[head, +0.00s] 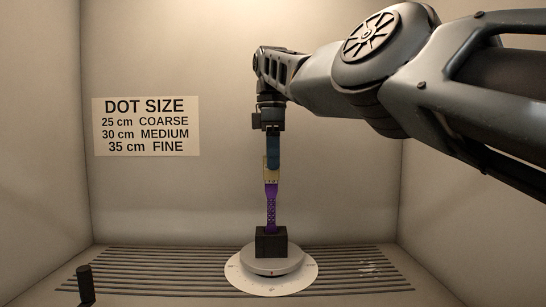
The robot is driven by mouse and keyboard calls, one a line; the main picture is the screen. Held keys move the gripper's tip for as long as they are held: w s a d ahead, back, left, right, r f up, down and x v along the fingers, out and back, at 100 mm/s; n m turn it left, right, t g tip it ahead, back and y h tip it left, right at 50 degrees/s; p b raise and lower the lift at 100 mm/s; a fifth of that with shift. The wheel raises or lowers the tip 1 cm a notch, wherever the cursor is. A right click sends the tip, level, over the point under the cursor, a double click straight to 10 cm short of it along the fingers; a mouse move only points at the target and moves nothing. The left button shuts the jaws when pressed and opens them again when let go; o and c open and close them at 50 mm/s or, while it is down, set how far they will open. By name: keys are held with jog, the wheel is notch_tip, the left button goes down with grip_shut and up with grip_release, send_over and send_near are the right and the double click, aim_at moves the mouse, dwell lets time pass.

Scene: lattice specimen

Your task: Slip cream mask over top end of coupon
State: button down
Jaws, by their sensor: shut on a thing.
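The coupon (270,206) is a purple lattice strip standing upright in a black block (271,243) on a round grey turntable. The cream mask (271,174) is at the coupon's top end, in line with it. Its lower edge meets the purple; I cannot tell how much of the coupon, if any, is inside it. My gripper (272,161) points straight down with blue-teal fingers and is shut on the cream mask. The fingers hide part of the mask.
The turntable (272,265) sits on a pale marked disc (240,283) over a slatted floor (170,262). A small dark cylinder (85,284) stands at front left. A dot size sign (146,127) is on the back wall. Space around the coupon is clear.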

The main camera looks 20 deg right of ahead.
jog(key=shift+f, duration=0.2)
jog(key=shift+f+b, duration=0.35)
jog(key=shift+b, duration=0.15)
jog(key=shift+f+b, duration=0.85)
jog(key=shift+b, duration=0.05)
jog(key=c, duration=0.8)
grip_release()
jog(key=shift+o, duration=0.2)
jog(key=o, duration=0.4)
jog(key=shift+r+p, duration=2.55)
